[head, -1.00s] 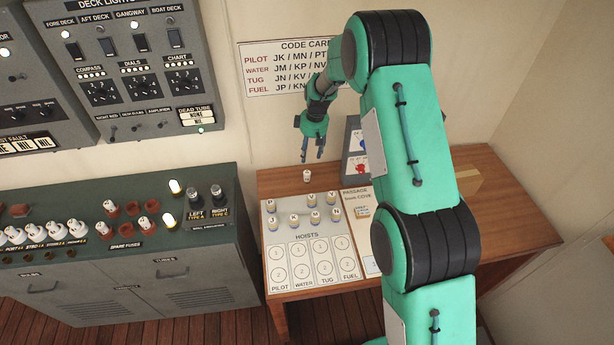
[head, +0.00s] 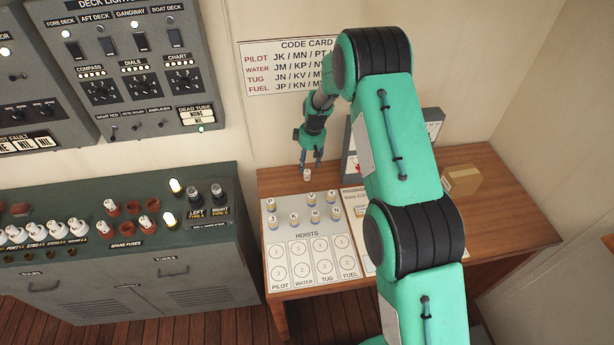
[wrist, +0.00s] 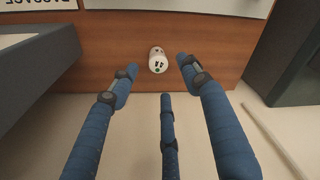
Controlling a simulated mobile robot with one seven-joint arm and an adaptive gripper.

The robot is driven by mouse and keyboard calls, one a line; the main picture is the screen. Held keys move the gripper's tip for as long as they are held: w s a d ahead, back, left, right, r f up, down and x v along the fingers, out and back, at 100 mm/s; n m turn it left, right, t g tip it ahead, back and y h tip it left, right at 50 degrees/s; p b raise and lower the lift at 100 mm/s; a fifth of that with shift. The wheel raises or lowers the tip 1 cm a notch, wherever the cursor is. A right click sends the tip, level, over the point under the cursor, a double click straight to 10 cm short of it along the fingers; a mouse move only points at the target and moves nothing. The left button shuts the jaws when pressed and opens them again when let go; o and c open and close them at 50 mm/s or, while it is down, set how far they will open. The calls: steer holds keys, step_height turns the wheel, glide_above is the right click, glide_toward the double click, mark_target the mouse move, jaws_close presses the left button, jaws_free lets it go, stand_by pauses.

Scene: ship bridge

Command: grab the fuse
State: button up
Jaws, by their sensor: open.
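A small white cylinder (head: 307,175), which looks like the loose fuse, stands on the wooden desk just behind the hoists board.
The hoists board (head: 307,238) carries several lettered cylinders close by. A grey angled stand (head: 352,143) is right of my gripper, and a cardboard box (head: 461,180) sits farther right. Spare fuses stand on the green cabinet (head: 120,290) at left. The wall is close behind.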

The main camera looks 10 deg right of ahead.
mark_target(307, 171)
steer(key=shift+w+f, duration=0.1)
steer(key=shift+f, duration=0.8)
steer(key=shift+w+a+f+p, duration=0.15)
steer(key=shift+f+p, duration=0.2)
steer(key=shift+f, duration=2.25)
jaws_close()
steer(key=shift+r, duration=0.15)
steer(key=shift+r+b, duration=0.4)
steer(key=shift+r, duration=4.45)
